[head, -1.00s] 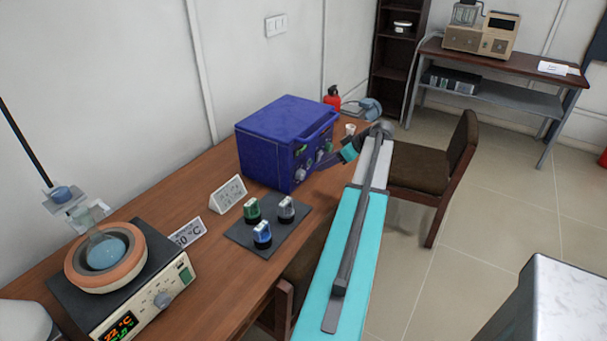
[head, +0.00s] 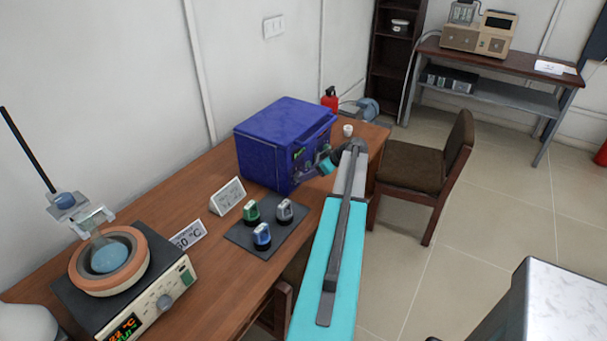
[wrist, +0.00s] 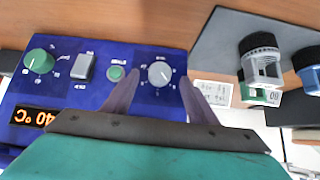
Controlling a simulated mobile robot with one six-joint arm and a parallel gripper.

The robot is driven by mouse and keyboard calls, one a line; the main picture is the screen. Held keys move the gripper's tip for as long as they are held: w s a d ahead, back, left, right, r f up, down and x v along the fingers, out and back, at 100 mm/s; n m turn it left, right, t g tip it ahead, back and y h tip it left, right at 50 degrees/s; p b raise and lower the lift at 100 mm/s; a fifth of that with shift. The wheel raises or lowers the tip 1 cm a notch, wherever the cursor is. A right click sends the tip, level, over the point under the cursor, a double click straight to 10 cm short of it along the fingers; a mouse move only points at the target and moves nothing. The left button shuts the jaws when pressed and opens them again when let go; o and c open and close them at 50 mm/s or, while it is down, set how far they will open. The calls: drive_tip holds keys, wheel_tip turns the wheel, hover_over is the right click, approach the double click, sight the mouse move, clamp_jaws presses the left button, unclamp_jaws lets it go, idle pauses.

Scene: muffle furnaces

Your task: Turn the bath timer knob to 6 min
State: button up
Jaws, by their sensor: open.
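The blue bath (head: 262,150) stands on the wooden bench, its front panel turned to the right in the head view. In the wrist view the panel appears upside down. A grey round knob with a scale (wrist: 160,74), apparently the timer, lies between the fingers of my gripper (wrist: 161,88). The fingers are open, one on each side of the knob; I cannot tell whether they touch it. The scale numbers and the pointer are too small to read. In the head view my gripper (head: 303,177) is at the panel's near end and hides the knob.
The panel also has a green knob (wrist: 39,62), a grey switch (wrist: 85,67), a green button (wrist: 116,73) and a 40 °C display (wrist: 33,118). A dark mat (head: 240,236) with three devices lies in front of the bath. A chair (head: 415,170) stands to the right.

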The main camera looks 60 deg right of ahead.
drive_tip(key=shift+p+x, duration=0.65)
drive_tip(key=shift+x, duration=1.6)
drive_tip(key=c, duration=1)
drive_tip(key=shift+d, duration=0.2)
drive_tip(key=shift+c, duration=0.4)
drive_tip(key=shift+a, duration=0.1)
drive_tip(key=shift+b, duration=0.3)
